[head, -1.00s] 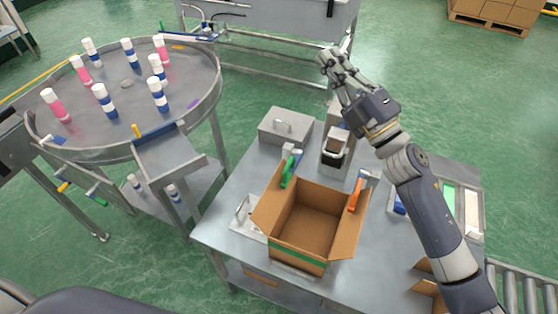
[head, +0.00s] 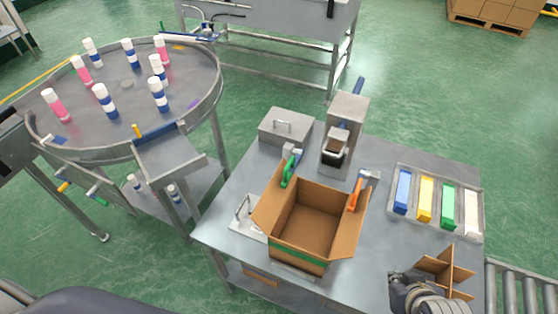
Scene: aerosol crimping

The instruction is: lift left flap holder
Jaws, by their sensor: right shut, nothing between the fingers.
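An open cardboard box (head: 305,217) stands on the metal table with its flaps spread. The left flap holder, with a green handle (head: 288,171), is at the box's back left edge by the left flap. The right flap holder, with an orange handle (head: 356,194), is at the right flap. My right gripper (head: 412,292) is low at the bottom right, beside a cardboard divider (head: 447,272) and well apart from both holders. It is shut and empty; its fingertips are mostly hidden. My left gripper is out of view.
A tray (head: 481,233) with blue, yellow, green and white blocks lies at the table's right. A grey dispenser (head: 346,110) and a lidded metal box (head: 285,126) stand behind the carton. A round table (head: 125,120) with several cans is at the left.

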